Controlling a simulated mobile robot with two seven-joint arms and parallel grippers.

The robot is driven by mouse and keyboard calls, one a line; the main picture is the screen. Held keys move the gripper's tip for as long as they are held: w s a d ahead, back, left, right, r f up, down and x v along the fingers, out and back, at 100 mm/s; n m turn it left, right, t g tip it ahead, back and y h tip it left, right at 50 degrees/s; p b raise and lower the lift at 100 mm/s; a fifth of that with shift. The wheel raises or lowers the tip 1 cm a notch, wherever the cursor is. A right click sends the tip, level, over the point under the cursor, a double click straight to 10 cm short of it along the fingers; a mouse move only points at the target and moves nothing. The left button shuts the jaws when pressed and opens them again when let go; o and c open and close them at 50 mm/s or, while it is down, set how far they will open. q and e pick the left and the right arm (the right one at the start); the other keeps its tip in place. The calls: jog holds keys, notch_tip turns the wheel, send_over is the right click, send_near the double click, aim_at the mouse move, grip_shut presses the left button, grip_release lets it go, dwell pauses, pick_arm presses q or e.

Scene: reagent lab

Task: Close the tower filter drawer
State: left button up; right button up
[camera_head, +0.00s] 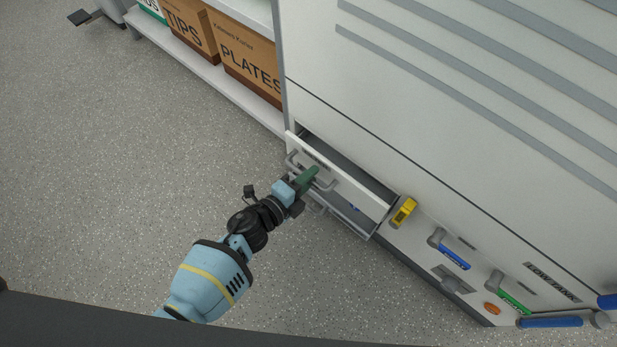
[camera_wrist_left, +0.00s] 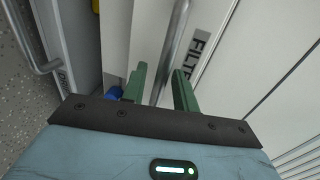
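The filter drawer (camera_head: 350,187) is pulled out of the lower part of the white cabinet, with its inside showing from above. Its front carries a grey bar handle (camera_head: 325,184). My left gripper (camera_head: 309,176) is at this handle. In the left wrist view the green fingers (camera_wrist_left: 161,88) are apart, and the handle bar (camera_wrist_left: 174,48) runs between them with gaps visible. The drawer front (camera_wrist_left: 150,38) there bears a label reading FILTER (camera_wrist_left: 197,50). The part of the handle behind the fingers is hidden. My right gripper is not in view.
Another grey handle (camera_wrist_left: 38,45) shows at the left of the left wrist view. A yellow device (camera_head: 403,212) and blue (camera_head: 454,258) and green (camera_head: 514,301) handles are on the cabinet. A shelf (camera_head: 215,76) with boxes stands at upper left.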

pick_arm(q)
jog(key=shift+w, duration=0.1)
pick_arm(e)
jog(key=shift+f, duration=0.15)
pick_arm(q)
jog(key=shift+c, duration=0.4)
grip_shut()
jog(key=shift+d, duration=0.1)
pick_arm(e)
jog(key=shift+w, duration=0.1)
